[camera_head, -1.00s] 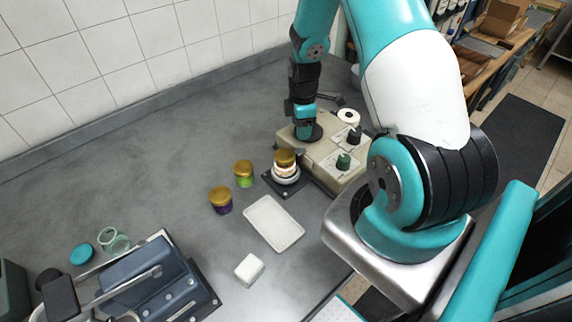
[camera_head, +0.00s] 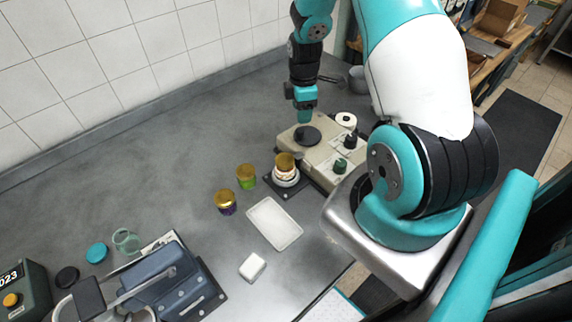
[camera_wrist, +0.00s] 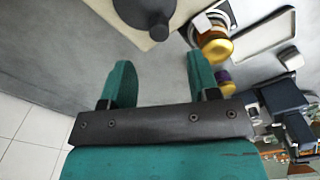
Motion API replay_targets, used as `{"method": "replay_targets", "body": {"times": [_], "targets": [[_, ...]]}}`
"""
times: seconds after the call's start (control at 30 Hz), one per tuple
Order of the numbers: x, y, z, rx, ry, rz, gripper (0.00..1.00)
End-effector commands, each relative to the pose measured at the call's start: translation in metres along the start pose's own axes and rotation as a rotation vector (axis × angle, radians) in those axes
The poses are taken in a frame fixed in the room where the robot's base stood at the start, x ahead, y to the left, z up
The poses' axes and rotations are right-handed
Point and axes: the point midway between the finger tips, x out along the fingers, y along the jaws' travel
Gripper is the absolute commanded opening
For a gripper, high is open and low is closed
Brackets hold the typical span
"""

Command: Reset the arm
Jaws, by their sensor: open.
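My gripper (camera_head: 304,116) hangs over the back of the beige machine (camera_head: 322,158), just behind its round black knob (camera_head: 307,136). In the wrist view, my gripper (camera_wrist: 160,80) shows two teal fingers spread apart with nothing between them. The black knob (camera_wrist: 150,15) lies beyond the fingertips there. A jar with a gold lid (camera_head: 285,162) stands on the machine's dark plate. It also shows in the wrist view as a gold lid (camera_wrist: 216,50).
Two more gold-lidded jars, one green (camera_head: 246,176) and one purple (camera_head: 226,202), stand left of a white tray (camera_head: 274,224). A white block (camera_head: 252,267) lies in front. A blue device (camera_head: 165,285) is at the lower left. The counter's back left is clear.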

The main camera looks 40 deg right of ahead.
Motion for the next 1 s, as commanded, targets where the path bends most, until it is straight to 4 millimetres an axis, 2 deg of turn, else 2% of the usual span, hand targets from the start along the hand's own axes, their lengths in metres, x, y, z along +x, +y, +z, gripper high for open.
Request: {"method": "replay_targets", "body": {"times": [0.47,0.57,0.67,0.77,0.8,0.87,0.9,0.97,1.0], "targets": [[0.001,0.000,-0.001,0.000,0.001,0.000,0.55],[-0.007,-0.003,-0.015,0.013,0.016,0.005,0.55],[-0.029,-0.016,-0.051,0.053,0.058,0.014,0.55],[-0.060,-0.049,-0.100,0.116,0.124,0.007,0.55],[-0.073,-0.068,-0.120,0.142,0.151,-0.004,0.55],[-0.091,-0.101,-0.144,0.181,0.188,-0.029,0.55],[-0.102,-0.124,-0.158,0.204,0.210,-0.048,0.55],[-0.117,-0.162,-0.173,0.236,0.236,-0.080,0.55],[-0.125,-0.187,-0.180,0.256,0.250,-0.103,0.55]]}}
